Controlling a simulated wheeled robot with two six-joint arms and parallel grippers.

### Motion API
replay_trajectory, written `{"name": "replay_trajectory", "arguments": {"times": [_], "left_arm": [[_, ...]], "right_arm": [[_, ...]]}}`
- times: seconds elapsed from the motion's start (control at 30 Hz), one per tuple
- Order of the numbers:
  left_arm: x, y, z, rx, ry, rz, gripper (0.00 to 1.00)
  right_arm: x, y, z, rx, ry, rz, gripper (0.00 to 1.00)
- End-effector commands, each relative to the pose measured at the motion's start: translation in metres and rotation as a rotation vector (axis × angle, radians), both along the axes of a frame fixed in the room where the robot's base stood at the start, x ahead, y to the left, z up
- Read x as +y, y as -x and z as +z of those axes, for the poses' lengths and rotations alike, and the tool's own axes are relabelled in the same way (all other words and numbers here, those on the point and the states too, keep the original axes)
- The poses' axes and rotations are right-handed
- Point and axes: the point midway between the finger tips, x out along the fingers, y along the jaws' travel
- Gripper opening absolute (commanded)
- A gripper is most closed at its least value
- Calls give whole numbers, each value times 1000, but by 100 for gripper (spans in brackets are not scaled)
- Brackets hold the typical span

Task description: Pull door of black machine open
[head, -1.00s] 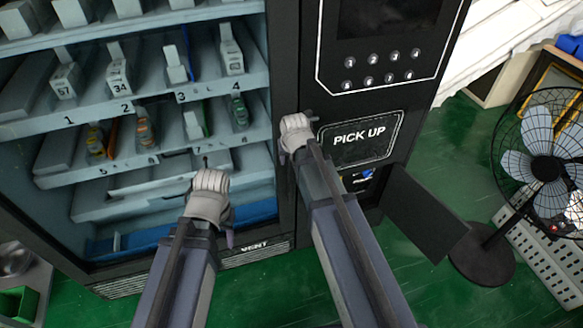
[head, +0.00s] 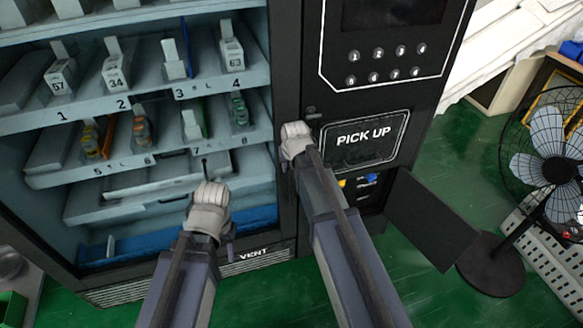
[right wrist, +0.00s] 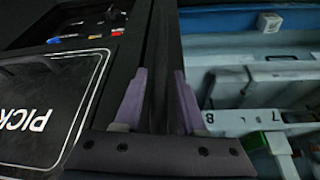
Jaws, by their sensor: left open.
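The black machine (head: 285,60) is a vending machine standing in front of me, with lit shelves on its left and a control panel on its right. My right gripper (head: 297,140) is at the dark upright strip between the shelves and the PICK UP panel (head: 362,140). In the right wrist view, the right gripper's two purple fingers (right wrist: 158,100) are apart, with a dark upright strip showing between them. I cannot tell whether they touch it. My left gripper (head: 212,205) is open and empty in front of the lower shelves. The hand hides its fingers partly.
A dark flat panel (head: 432,218) juts out at the machine's lower right, beside an opening with coloured items (head: 358,182). A black fan (head: 553,170) stands at the right. Green floor (head: 400,285) lies clear in front.

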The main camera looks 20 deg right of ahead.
Motion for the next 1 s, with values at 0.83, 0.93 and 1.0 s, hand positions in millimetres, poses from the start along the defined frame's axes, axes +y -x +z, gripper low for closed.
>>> {"name": "replay_trajectory", "arguments": {"times": [0.83, 0.93, 1.0], "left_arm": [[0, 0, 0, 0, 0, 0, 50], [0, 0, 0, 0, 0, 0, 50], [0, 0, 0, 0, 0, 0, 50]], "right_arm": [[0, 0, 0, 0, 0, 0, 0], [0, 0, 0, 0, 0, 0, 0], [0, 0, 0, 0, 0, 0, 0]]}}
